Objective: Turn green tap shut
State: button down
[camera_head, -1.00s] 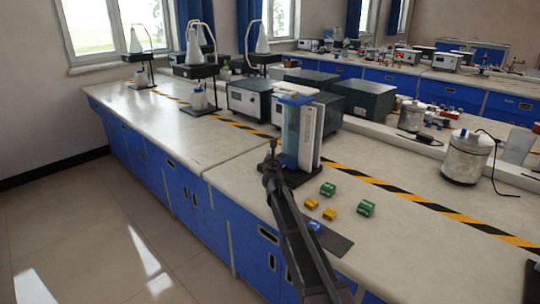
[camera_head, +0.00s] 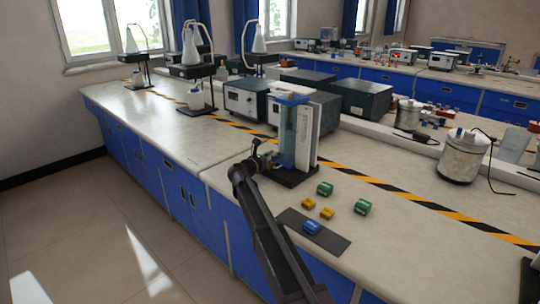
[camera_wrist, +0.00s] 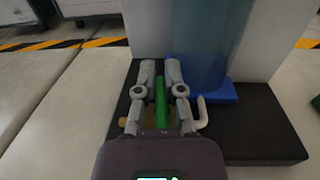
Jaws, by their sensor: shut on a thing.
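The green tap handle (camera_wrist: 161,100) is a narrow green bar between my gripper's fingers in the wrist view. My gripper (camera_wrist: 160,78) is shut on it, with one grey finger on each side. Brass-coloured tap parts (camera_wrist: 125,119) show beside and behind the fingers, and a pale curved spout (camera_wrist: 202,112) shows to the right. The tap is at the front of a clear bluish column (camera_wrist: 203,45) on a dark base (camera_wrist: 245,130). In the head view my gripper (camera_head: 266,157) is just left of the column (camera_head: 290,133); the handle is too small to make out there.
Yellow blocks (camera_head: 308,204), green blocks (camera_head: 325,188) and a blue block (camera_head: 312,227) lie on the bench right of my arm, the blue one on a dark mat (camera_head: 330,240). A white panel (camera_head: 313,135) stands behind the column.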

jog(key=shift+m+g+h, duration=0.5)
jog(key=shift+h, duration=0.2)
jog(key=c, duration=0.7)
grip_release()
jog(key=shift+c, duration=0.2)
jog(key=shift+s, duration=0.1)
jog(key=shift+v, duration=5.9)
